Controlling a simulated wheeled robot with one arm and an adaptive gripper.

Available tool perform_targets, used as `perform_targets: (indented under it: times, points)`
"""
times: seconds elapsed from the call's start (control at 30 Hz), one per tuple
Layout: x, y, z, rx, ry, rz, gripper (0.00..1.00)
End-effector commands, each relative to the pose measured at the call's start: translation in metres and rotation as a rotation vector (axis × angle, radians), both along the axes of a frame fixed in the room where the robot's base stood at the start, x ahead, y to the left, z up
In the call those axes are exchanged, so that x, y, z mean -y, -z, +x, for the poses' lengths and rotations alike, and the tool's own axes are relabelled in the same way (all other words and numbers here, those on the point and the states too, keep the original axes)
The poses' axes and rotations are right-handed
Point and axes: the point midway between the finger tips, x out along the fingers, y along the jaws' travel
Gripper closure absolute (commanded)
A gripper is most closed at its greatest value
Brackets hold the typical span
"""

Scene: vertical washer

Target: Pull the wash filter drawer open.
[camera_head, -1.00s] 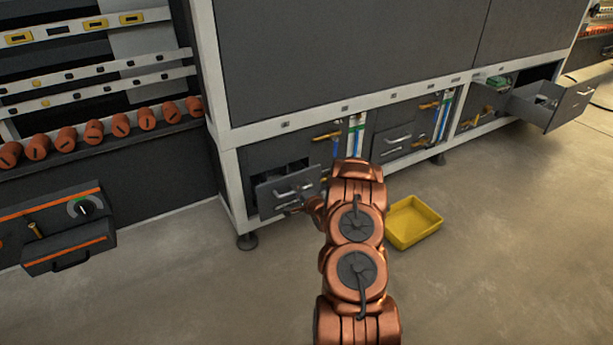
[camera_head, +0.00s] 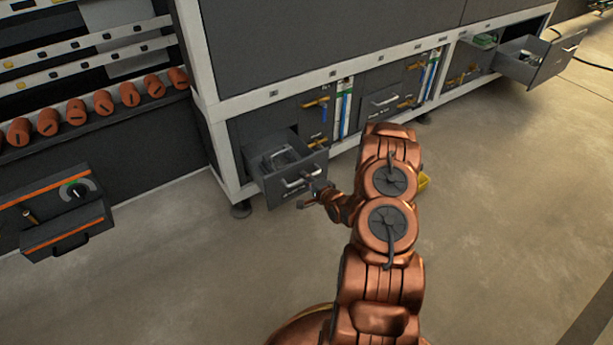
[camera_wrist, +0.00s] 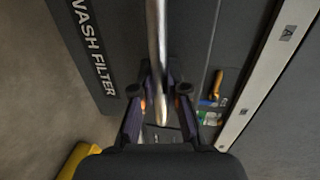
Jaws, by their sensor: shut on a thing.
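The wash filter drawer (camera_head: 292,184) is a grey drawer at the lower left of the machine in the head view. It stands open, and parts show inside it. Its front, lettered "WASH FILTER" (camera_wrist: 93,48), fills much of the wrist view. The metal bar handle (camera_wrist: 158,45) runs from the top of the wrist view down between my fingers. My gripper (camera_wrist: 158,92) is shut on this handle. In the head view my gripper (camera_head: 312,192) is small, at the right part of the drawer front.
Another open drawer (camera_head: 541,62) juts out at the far right. A shut drawer (camera_head: 383,100) sits between them. A yellow tray (camera_head: 424,181) lies on the floor, mostly hidden behind my arm. A control box (camera_head: 68,225) stands out at the left. The floor in front is clear.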

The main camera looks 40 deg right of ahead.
Motion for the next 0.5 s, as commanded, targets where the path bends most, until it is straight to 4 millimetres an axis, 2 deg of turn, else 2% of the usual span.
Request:
perform_targets:
  times: [0.13, 0.17, 0.2, 0.4, 0.5]
  points:
    - [0.0001, 0.0007, -0.0004, -0.001, 0.000, 0.001, 1.00]
    - [0.0001, 0.0007, -0.0004, -0.001, 0.000, 0.001, 0.86]
    - [0.0002, 0.0006, -0.0003, -0.001, 0.000, 0.001, 0.82]
    - [0.0005, 0.0005, -0.0002, -0.001, 0.000, 0.001, 0.61]
    - [0.0005, 0.0003, -0.0001, 0.000, 0.000, 0.000, 0.61]
